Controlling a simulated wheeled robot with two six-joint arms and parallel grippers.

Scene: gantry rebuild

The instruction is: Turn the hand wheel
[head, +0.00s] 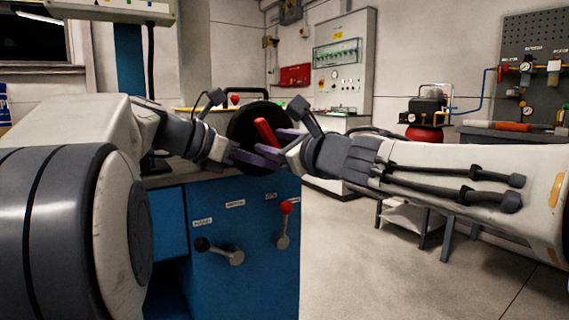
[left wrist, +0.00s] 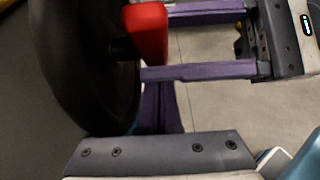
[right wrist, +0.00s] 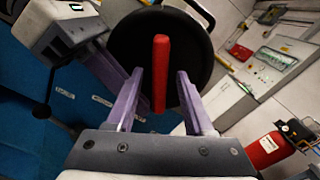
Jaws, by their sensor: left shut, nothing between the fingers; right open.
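The hand wheel (head: 240,124) is a dark disc on the blue machine. It has a red handle (head: 266,132) standing out from its face. My right gripper (head: 276,142) is open, reaching in from the right. In the right wrist view its two purple fingers (right wrist: 160,85) stand on either side of the red handle (right wrist: 160,75), with gaps showing. My left gripper (head: 258,159) is shut and empty, low at the wheel's front. In the left wrist view its closed fingers (left wrist: 160,105) are beside the wheel's rim (left wrist: 90,90), below the red handle (left wrist: 147,32). Contact with the wheel cannot be told.
The blue cabinet (head: 258,245) carries a black-knobbed lever (head: 222,250) and a red-knobbed lever (head: 284,222) below the wheel. My two grippers are close together. A workbench (head: 432,225) stands at the right. The floor (head: 400,285) is clear at front right.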

